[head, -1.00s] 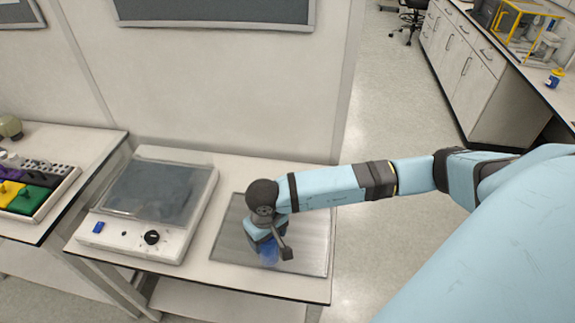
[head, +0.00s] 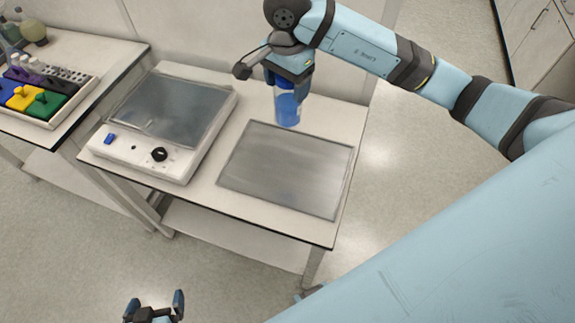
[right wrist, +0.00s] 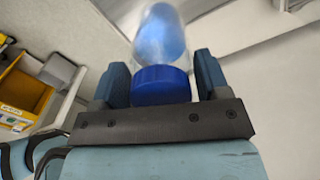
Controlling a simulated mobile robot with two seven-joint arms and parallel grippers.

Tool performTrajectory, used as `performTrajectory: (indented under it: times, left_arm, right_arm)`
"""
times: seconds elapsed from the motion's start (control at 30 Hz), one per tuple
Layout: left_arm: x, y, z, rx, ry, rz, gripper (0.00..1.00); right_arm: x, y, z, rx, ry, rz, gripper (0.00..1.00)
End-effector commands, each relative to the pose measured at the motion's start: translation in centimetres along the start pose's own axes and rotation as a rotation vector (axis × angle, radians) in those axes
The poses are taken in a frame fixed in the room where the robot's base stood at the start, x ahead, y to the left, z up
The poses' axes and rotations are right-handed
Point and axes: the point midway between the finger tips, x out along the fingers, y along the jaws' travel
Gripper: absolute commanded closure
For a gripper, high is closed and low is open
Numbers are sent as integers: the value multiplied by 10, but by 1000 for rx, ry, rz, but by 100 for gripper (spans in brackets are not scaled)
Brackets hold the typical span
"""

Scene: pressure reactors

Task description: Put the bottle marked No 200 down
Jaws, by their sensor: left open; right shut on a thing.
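A clear bottle with blue contents (head: 287,106) hangs upright from my right gripper (head: 288,80), in the air by the back edge of a grey metal plate (head: 285,170). In the right wrist view the fingers (right wrist: 160,85) are shut on its blue cap, and the clear body (right wrist: 160,38) extends beyond them. I cannot read any No 200 marking on the bottle. My left gripper (head: 155,305) is open and empty at the bottom of the head view, in front of the table.
A white device with a flat grey top (head: 165,110) and a black knob stands left of the bare plate on the white table (head: 250,228). A rack with coloured blocks (head: 40,95) is on the left table. A yellow bin (right wrist: 25,90) shows in the right wrist view.

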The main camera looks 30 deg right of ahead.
Motion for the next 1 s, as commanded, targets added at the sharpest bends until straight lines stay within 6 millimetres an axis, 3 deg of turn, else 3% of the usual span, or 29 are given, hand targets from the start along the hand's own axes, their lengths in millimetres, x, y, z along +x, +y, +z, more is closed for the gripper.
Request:
performTrajectory:
  times: [0.17,0.63,1.0]
  left_arm:
    - [-1,1,-3,0,2,1,1]
    - [-10,1,-17,0,5,1,1]
    - [-11,1,-17,0,0,1,1]
  right_arm:
    - [14,0,0,31,-3,3,91]
    - [131,0,0,29,-3,3,91]
    - [166,0,0,28,-2,1,91]
